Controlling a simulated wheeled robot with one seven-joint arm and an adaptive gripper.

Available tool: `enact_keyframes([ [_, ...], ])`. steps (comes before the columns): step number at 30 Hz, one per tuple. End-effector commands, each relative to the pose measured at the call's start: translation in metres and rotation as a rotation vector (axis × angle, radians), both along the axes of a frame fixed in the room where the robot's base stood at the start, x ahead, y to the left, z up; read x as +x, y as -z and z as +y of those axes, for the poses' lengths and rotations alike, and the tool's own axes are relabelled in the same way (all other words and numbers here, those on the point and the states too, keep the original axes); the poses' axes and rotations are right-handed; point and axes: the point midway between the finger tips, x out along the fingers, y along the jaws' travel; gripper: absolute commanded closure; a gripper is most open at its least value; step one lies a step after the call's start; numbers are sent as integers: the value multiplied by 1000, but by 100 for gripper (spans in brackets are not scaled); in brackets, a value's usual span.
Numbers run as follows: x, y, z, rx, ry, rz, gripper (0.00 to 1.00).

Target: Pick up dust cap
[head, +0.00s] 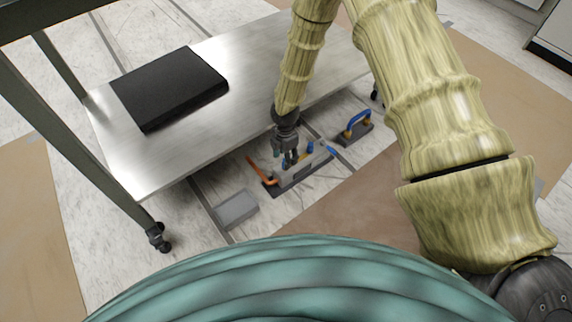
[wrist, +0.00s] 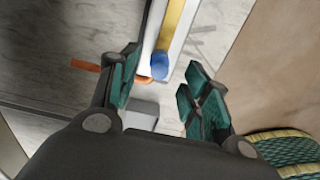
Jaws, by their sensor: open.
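A small blue cap-like piece (wrist: 160,66), which looks like the dust cap, sits at the near end of a white and yellow bar in the wrist view. My gripper (wrist: 162,84) is open, with its teal-padded fingers on either side of the blue piece in the picture. I see no contact, and the height gap cannot be told. In the head view my gripper (head: 290,161) points down over a grey assembly (head: 305,172) on the floor beside the cart. A blue piece (head: 310,147) shows just right of the fingers there.
A steel cart shelf (head: 255,75) with a black slab (head: 170,88) stands close behind. An orange handle (head: 261,169) sticks out left of the assembly. A grey tray (head: 236,209) lies at front left. A blue-handled block (head: 355,129) stands to the right.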

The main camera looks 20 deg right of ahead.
Motion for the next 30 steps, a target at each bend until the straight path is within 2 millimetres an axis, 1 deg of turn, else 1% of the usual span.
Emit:
enact_keyframes([
  [1, 1, 10, 0, 0, 0, 0, 53],
  [6, 1, 29, 0, 0, 0, 1, 53],
  [9, 2, 33, 0, 0, 1, 1, 53],
  [16, 2, 32, 0, 0, 1, 1, 53],
  [18, 2, 32, 0, 0, 1, 1, 65],
  [22, 2, 32, 0, 0, 1, 1, 87],
  [30, 2, 32, 0, 0, 1, 0, 88],
])
